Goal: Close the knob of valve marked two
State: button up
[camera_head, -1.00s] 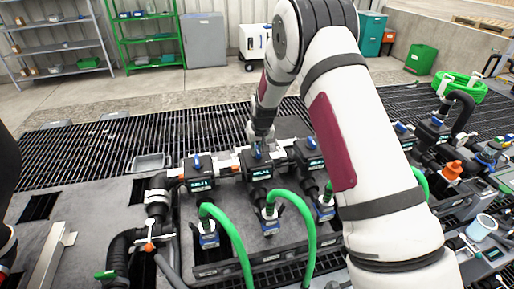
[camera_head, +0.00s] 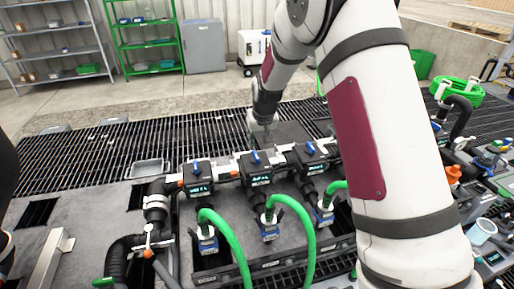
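Three black valve boxes stand in a row on the grey manifold bench: the left valve (camera_head: 197,180), the middle valve (camera_head: 257,179) and the right valve (camera_head: 312,163). Each has a small lit label, too small for me to read the marking. On top are the left blue knob (camera_head: 196,165), the middle blue knob (camera_head: 255,157) and the right blue knob (camera_head: 310,148). My gripper (camera_head: 263,137) is just above and behind the middle knob, seemingly apart from it. Its fingers are too small and dark to tell whether they are open or shut.
Green hoses (camera_head: 230,240) curve forward from the blue fittings below the valves. A metal tray (camera_head: 149,168) lies behind left on the dark grating. My arm covers the right side of the bench. Shelves and a grey cabinet (camera_head: 204,44) stand far back.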

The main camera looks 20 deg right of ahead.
jog(key=shift+v, duration=1.5)
jog(key=s+r, duration=1.6)
jog(key=r, duration=0.1)
jog(key=s+r, duration=0.2)
jog(key=s, duration=2.1)
jog(key=shift+s+d+r+t, duration=0.2)
jog(key=shift+s+r+t, duration=0.15)
jog(key=shift+r+t, duration=0.05)
